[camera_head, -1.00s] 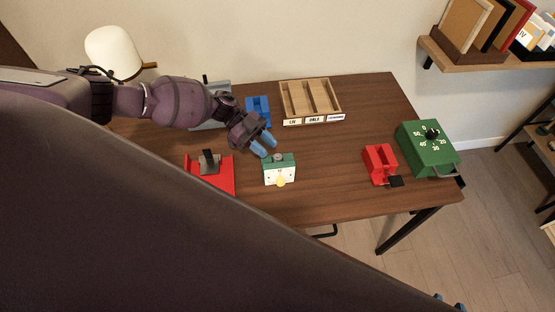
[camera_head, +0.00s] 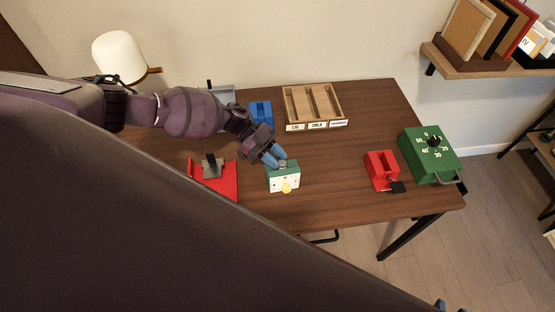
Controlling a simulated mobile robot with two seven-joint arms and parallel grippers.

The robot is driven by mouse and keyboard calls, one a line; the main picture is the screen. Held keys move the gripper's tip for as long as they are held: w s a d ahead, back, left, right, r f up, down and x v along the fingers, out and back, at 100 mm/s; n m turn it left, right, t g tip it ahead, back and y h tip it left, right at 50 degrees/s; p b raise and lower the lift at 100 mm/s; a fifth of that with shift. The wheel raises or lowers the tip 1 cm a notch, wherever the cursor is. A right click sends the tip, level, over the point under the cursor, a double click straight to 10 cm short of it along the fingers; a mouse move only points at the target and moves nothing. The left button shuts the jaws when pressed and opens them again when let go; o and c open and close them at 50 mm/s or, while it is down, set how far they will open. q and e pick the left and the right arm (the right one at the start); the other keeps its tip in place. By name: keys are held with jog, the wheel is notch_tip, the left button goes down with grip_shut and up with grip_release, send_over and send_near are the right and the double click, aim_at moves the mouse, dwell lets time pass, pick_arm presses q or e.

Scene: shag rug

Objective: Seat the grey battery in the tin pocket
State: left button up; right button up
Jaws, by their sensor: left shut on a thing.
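My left gripper (camera_head: 275,161) has its blue fingers at the top of a green-and-white box (camera_head: 283,179) with a yellow knob. It is shut on the grey battery (camera_head: 283,163), a small grey cylinder at the box's top; the fingers hide part of it. I cannot tell whether the battery still touches the box. A light grey holder (camera_head: 223,94), which looks like the tin pocket, stands at the back left, partly hidden behind my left arm. Blue tips of my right gripper (camera_head: 450,306) show at the bottom edge, apart from each other; the rest is hidden.
A blue holder (camera_head: 260,115) and a wooden tray (camera_head: 288,106) with labelled slots stand at the back. A red holder (camera_head: 222,187) with a grey lever is at left, another red holder (camera_head: 381,168) at right beside a green dial box (camera_head: 430,157). The table (camera_head: 330,190) is clear between.

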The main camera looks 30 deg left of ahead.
pick_arm(q)
notch_tip(320, 180, up, 19)
jog(key=p, duration=0.2)
jog(key=shift+w+d+r+n+t+y, duration=1)
jog(key=shift+w+d+r+n+t, duration=0.85)
jog(key=shift+w+n+t, duration=1.05)
jog(key=shift+w+d+r+n+t+y, duration=1.1)
jog(key=shift+w+r+n+t, duration=1.2)
jog(key=shift+w+n+t, duration=0.6)
jog(key=s+a+f+n+t+y, duration=0.2)
jog(key=s+f+n+y, duration=0.3)
jog(key=s+n+y, duration=0.3)
jog(key=shift+s+f+t+y, duration=0.2)
jog(key=shift+s+t+y, duration=0.3)
jog(key=shift+s+t, duration=0.75)
